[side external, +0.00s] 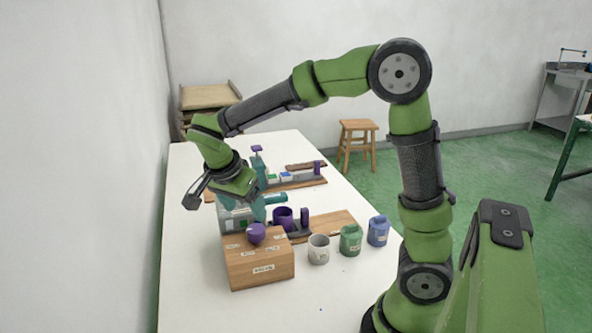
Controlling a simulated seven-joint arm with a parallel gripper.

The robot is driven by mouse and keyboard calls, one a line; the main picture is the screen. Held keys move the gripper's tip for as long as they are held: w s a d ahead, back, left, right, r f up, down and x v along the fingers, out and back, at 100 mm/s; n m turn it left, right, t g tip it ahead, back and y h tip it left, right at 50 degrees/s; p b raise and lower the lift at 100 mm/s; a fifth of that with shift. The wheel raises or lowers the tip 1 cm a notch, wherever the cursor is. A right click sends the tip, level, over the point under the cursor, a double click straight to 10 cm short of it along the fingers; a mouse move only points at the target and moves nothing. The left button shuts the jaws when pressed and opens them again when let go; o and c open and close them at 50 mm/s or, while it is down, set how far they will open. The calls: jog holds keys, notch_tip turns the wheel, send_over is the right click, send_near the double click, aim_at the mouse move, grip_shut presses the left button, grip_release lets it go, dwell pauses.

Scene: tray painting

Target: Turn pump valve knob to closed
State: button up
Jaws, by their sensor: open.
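A purple round knob (256,233) sits on top of a wooden box (262,270) with small white labels on its top and front. The label text is too small to read, so I cannot tell the knob's setting. My gripper (233,205) is above and behind the box, pointing down near a grey-and-teal device. It is apart from the knob in this view. The jaws are open, though the fingertips are partly lost against the teal parts behind them.
A white cup (319,249), a green can (350,240) and a blue can (378,230) stand right of the box. Another wooden board (300,185) with devices lies farther back. The table's front left is clear.

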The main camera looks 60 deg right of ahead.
aim_at(255, 229)
jog(key=x, duration=0.8)
jog(key=shift+d+f, duration=0.15)
jog(key=shift+f, duration=0.2)
jog(key=c, duration=1)
jog(key=shift+c, duration=0.2)
